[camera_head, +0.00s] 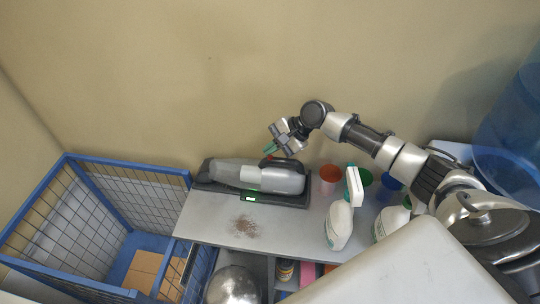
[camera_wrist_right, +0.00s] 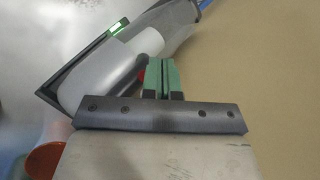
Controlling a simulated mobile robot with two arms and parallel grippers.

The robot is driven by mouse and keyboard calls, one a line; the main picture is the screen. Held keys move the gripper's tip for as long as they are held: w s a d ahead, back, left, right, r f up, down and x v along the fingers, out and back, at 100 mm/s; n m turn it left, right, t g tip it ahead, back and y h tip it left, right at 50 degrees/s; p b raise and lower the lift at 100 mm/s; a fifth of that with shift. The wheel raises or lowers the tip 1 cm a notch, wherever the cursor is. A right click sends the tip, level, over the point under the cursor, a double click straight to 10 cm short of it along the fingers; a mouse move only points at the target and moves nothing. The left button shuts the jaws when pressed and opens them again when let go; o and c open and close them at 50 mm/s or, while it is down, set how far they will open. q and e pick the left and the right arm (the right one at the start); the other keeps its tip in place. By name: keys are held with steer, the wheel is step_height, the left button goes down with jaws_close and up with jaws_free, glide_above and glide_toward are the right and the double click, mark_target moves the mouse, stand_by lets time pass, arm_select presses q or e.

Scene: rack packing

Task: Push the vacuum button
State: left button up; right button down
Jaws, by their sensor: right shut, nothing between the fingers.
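A grey handheld vacuum (camera_head: 272,178) lies on a dark base at the back of the shelf top, with a small lit green display (camera_head: 249,199) on the base's front. My right gripper (camera_head: 271,149) is shut and empty, just above and behind the vacuum's right half, close to its dark handle. In the right wrist view, the green fingertips (camera_wrist_right: 163,65) are together beside the vacuum's body (camera_wrist_right: 100,72), and a small red spot (camera_wrist_right: 141,75), perhaps the button, shows just left of them. I cannot tell whether the fingers touch it. My left gripper is not in view.
A patch of brown crumbs (camera_head: 245,226) lies on the grey shelf top (camera_head: 205,218). White spray bottles (camera_head: 339,224) and red, green and blue cups stand to the right. A blue wire crate (camera_head: 68,220) stands at the left. The wall (camera_head: 180,80) is close behind.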

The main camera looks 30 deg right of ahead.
mark_target(271, 158)
stand_by(0.4)
steer(key=shift+f, duration=0.45)
steer(key=shift+f, duration=0.1)
stand_by(0.5)
steer(key=shift+r+p, duration=0.6)
steer(key=shift+p, duration=0.4)
steer(key=shift+r, duration=0.1)
step_height(271, 158, up, 3)
steer(key=p, duration=0.3)
steer(key=shift+r, duration=1.4)
